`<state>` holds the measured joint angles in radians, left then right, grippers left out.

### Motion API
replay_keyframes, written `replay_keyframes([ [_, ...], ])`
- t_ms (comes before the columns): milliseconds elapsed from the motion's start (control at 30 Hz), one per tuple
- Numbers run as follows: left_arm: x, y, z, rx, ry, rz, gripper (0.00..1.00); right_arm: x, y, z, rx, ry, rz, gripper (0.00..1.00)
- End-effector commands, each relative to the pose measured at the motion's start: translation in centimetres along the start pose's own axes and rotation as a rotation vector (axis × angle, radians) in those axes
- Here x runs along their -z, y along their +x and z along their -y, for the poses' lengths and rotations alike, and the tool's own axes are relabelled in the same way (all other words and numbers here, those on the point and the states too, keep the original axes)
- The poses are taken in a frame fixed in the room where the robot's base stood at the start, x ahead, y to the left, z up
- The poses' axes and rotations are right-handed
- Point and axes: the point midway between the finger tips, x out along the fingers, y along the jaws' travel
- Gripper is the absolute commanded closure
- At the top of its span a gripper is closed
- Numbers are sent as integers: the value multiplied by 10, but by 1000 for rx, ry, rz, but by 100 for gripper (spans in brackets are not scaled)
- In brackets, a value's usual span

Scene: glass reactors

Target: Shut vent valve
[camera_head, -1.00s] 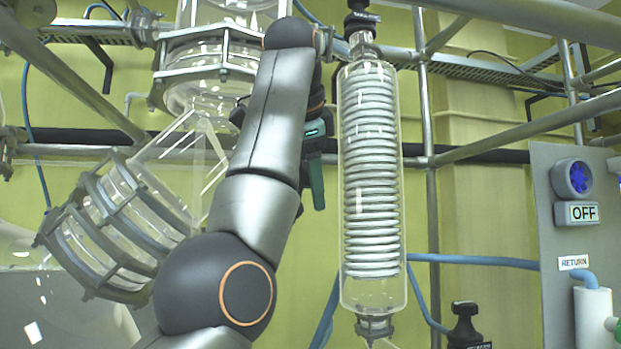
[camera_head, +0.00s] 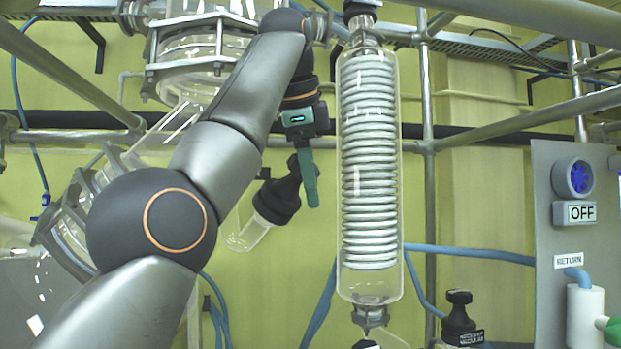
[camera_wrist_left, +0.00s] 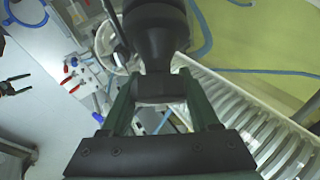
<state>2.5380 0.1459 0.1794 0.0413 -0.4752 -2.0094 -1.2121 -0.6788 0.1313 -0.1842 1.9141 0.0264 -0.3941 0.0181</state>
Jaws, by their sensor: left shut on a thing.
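A black valve knob (camera_head: 277,195) sits on a tilted, short clear glass stub (camera_head: 247,234), left of the coil condenser in the head view. My left gripper (camera_head: 309,178) hangs at the end of my arm, its green finger beside the knob. In the left wrist view the two green fingers (camera_wrist_left: 162,102) stand on either side of the black knob (camera_wrist_left: 158,50) and are shut on its flat end. No label shows on this knob. In the left wrist view my right gripper (camera_wrist_left: 18,84) is small at the left edge, fingers spread, empty.
The glass coil condenser (camera_head: 369,170) stands close right of my left gripper. Metal frame rods (camera_head: 520,118) cross the scene. Another black valve (camera_head: 459,318) is at the lower right, by a grey panel (camera_head: 550,220) marked OFF and RETURN. Blue hoses (camera_head: 470,253) run low behind.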

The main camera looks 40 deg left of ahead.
Motion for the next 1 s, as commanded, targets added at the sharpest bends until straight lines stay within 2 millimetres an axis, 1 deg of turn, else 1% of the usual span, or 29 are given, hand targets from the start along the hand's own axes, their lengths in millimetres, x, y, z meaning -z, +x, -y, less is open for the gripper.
replay_keyframes([
  [133, 0, 0, 0, 1, 1, 0, 94, 0, 0, 0, 0, 0, 0, 0],
  [167, 0, 0, 0, 1, 1, 0, 35, 0, 0, 0, 0, 0, 0, 0],
  [400, 0, 0, 0, 0, 0, 0, 8, 0, 0, 0, 0, 0, 0, 0],
  [833, 0, 0, 0, 0, -1, 0, 8, 0, 0, 0, 0, 0, 0, 0],
  [1000, 0, 2, 0, 23, -21, 0, 8, -5, 5, 0, 0, 0, 0, 0],
])
